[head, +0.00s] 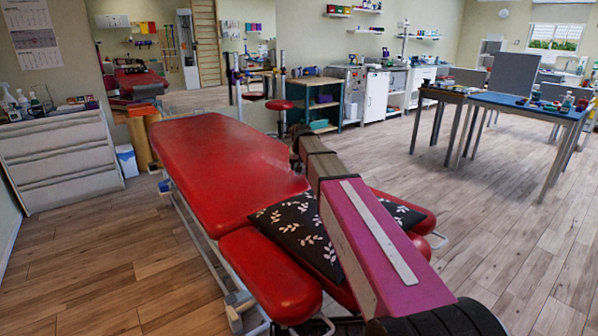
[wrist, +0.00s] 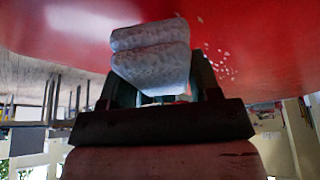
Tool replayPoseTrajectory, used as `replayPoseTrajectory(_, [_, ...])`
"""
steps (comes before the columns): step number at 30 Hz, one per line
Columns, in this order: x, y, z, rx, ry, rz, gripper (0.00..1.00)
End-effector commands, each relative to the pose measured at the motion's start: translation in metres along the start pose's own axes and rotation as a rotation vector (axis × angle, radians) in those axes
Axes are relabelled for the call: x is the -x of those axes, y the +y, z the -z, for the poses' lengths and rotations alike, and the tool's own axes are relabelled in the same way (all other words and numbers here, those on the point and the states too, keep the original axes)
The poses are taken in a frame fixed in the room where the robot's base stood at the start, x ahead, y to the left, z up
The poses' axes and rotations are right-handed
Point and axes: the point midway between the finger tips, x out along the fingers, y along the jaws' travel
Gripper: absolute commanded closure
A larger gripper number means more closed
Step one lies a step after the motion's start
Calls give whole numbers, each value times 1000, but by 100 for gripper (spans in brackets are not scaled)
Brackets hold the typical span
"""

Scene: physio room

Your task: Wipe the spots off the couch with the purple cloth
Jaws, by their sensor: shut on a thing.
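The red couch (head: 215,165) stretches across the middle of the head view, and its red surface (wrist: 60,25) fills the top of the wrist view. My gripper (wrist: 157,82) is shut on a folded cloth (wrist: 150,55), which looks pale greyish lilac rather than strong purple here. The cloth is right by the red surface; I cannot tell whether it touches. Small whitish spots (wrist: 224,66) show on the red surface to the right of the cloth, with a few more specks above them. In the head view my gripper and the cloth are hidden, and no spots can be made out clearly.
A black cushion with a leaf pattern (head: 300,222) lies on the couch's near end, partly behind my arm. A red stool (head: 279,105) stands beyond the couch. A blue-topped table (head: 525,106) stands at the right. Wooden floor is clear between couch and table.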

Motion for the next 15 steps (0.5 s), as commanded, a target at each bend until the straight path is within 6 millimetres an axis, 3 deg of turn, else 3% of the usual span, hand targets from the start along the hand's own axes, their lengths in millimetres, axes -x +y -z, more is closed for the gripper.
replayPoseTrajectory(15, [39,5,20,0,0,0,65])
